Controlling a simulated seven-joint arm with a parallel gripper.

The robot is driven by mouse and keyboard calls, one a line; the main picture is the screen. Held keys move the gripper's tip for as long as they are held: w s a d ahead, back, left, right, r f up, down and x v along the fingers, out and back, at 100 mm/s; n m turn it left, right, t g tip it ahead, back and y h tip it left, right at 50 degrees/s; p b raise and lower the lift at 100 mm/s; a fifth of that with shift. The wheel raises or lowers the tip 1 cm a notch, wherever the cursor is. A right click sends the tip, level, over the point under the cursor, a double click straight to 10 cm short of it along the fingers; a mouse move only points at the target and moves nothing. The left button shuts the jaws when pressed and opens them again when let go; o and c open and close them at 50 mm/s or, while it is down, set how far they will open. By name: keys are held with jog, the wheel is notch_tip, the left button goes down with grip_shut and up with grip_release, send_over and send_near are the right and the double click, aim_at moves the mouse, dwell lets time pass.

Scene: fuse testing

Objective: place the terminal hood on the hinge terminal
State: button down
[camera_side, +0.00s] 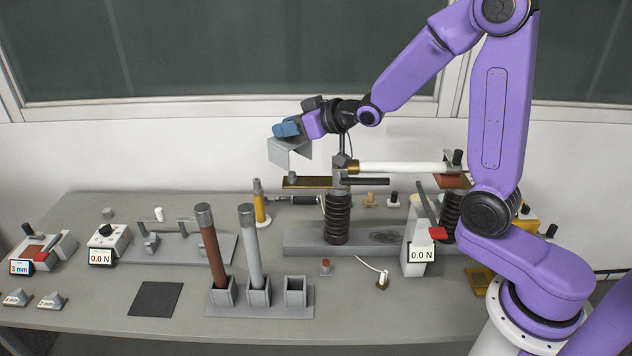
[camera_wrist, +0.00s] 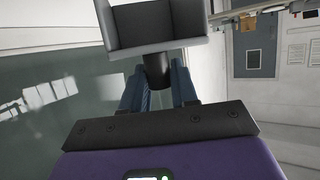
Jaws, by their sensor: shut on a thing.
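The terminal hood is a grey open box (camera_side: 289,153); in the wrist view its dark hollow (camera_wrist: 155,24) and pale rim show. My gripper (camera_side: 287,129) has blue fingers, shut on the dark knob (camera_wrist: 157,70) of the hood. The hood is in the air, its open side tilted away from level. Below it and slightly right, a flat brass terminal plate (camera_side: 306,182) sticks out left from the top of a dark ribbed insulator (camera_side: 338,220). A gap shows between hood and plate. I cannot tell for certain that this plate is the hinge terminal.
A white fuse tube (camera_side: 405,168) spans right from the insulator's metal clamp (camera_side: 344,163). A dark bar (camera_side: 364,181) lies below it. A brown tube (camera_side: 211,245) and a grey tube (camera_side: 250,245) stand in holders at the front. A yellow-bodied tool (camera_side: 259,205) stands left of the insulator.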

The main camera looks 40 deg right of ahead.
jog(key=w+d+m+g+h, duration=0.2)
jog(key=w+d+m+h, duration=0.3)
jog(key=d+m+h, duration=0.65)
jog(key=shift+d+f+n+t+y, duration=0.1)
jog(key=shift+d+f+n+y, duration=0.2)
jog(key=shift+f, duration=2.05)
jog(key=shift+d+f+n+t+y, duration=0.1)
jog(key=shift+d+f+n, duration=0.3)
jog(key=shift+f, duration=2)
jog(key=shift+d+f+n+t+y, duration=0.15)
jog(key=shift+f+n, duration=0.4)
jog(key=shift+f, duration=1.8)
jog(key=shift+f, duration=0.2)
jog(key=c, duration=0.9)
grip_release()
jog(key=shift+o, duration=0.2)
jog(key=shift+r, duration=0.1)
